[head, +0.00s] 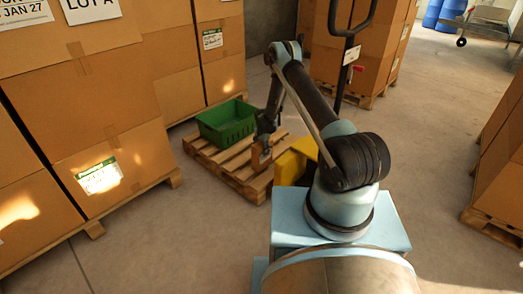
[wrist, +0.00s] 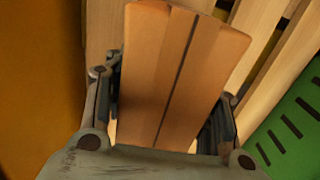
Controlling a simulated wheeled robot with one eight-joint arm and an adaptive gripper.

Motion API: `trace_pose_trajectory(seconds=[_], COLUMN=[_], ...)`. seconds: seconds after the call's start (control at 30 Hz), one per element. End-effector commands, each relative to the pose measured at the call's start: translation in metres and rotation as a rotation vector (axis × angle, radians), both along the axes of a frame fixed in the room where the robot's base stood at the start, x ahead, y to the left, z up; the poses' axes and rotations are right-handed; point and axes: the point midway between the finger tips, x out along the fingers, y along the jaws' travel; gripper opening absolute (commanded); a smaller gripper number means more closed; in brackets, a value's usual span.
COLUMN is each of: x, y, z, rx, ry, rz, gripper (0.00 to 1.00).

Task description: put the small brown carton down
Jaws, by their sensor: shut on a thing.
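The small brown carton (wrist: 170,80) fills the middle of the wrist view, with a dark seam running along its upper face. My gripper (wrist: 168,110) is shut on it, one finger along each side. In the head view the carton (head: 260,156) shows small below my gripper (head: 262,143), over the near right part of a wooden pallet (head: 222,163). I cannot tell whether its underside touches the slats.
A green crate (head: 228,122) stands on the far left part of the pallet; its slotted side shows in the wrist view (wrist: 290,130). A yellow object (head: 293,163) is right beside the pallet. Large stacked cartons (head: 90,110) stand at the left. Bare floor (head: 190,225) lies in front.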

Motion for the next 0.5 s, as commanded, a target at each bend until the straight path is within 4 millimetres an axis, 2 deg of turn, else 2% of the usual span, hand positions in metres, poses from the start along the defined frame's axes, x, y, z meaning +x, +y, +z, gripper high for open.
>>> trace_pose_trajectory(seconds=[0.23,0.27,0.3,0.33,0.5], x=[0.0001,0.0000,0.0000,0.0001,0.0001], y=[0.0000,0.0000,0.0000,-0.0001,-0.0001], z=[-0.0007,-0.0013,-0.0012,-0.0012,-0.0010], rx=[0.000,0.000,0.000,0.000,0.000], ry=[0.000,0.000,0.000,0.000,0.000], rz=[0.000,0.000,0.000,0.000,0.000], gripper=[0.00,0.56,0.65,0.71,0.71])
